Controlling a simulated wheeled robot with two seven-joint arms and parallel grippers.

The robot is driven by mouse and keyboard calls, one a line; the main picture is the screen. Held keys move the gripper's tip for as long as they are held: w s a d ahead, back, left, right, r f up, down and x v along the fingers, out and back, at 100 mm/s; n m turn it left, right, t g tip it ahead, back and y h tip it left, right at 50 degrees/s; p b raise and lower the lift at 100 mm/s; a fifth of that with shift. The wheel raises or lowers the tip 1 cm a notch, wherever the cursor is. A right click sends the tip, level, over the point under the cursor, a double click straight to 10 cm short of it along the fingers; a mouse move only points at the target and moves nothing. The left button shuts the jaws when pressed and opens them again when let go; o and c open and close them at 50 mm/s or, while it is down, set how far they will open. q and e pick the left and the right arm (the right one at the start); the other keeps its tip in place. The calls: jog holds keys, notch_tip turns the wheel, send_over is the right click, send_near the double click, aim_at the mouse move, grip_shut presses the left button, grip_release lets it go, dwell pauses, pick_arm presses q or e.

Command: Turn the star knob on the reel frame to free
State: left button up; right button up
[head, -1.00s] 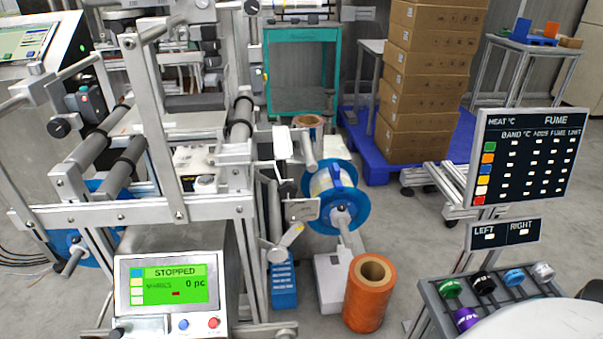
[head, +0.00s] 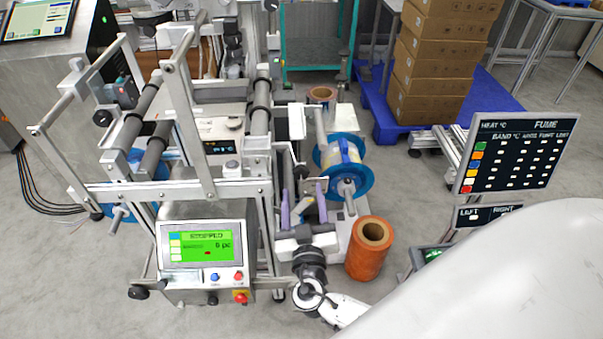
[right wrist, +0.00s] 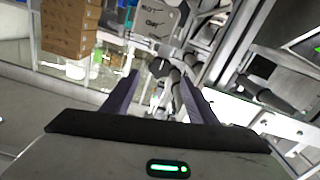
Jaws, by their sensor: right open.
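The reel frame (head: 160,192) is a grey metal frame. A blue-flanged reel (head: 344,182) of pale film sits on a spindle at its right side. My right gripper (head: 303,190) is open in front of the frame, just left of the reel, with its two purple fingers pointing at the frame. In the right wrist view, a grey knob-like part (right wrist: 160,68) shows between the open fingers (right wrist: 160,80), with a small labelled plate (right wrist: 155,20) beyond it. The label is too blurred to read. In the head view my gripper hides the knob area. My left gripper is out of view.
An orange roll (head: 371,248) stands on the floor just right of my right gripper. A green-screen control panel (head: 206,246) reading STOPPED is to its left. A dark heat and fume board (head: 510,155) stands at right. Stacked cartons (head: 440,50) rest on a blue pallet (head: 495,105) behind.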

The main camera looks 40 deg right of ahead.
aim_at(301, 175)
jog(key=p+x, duration=0.1)
jog(key=x, duration=0.5)
jog(key=shift+w+d, duration=0.2)
jog(key=shift+c, duration=0.3)
jog(key=c, duration=1)
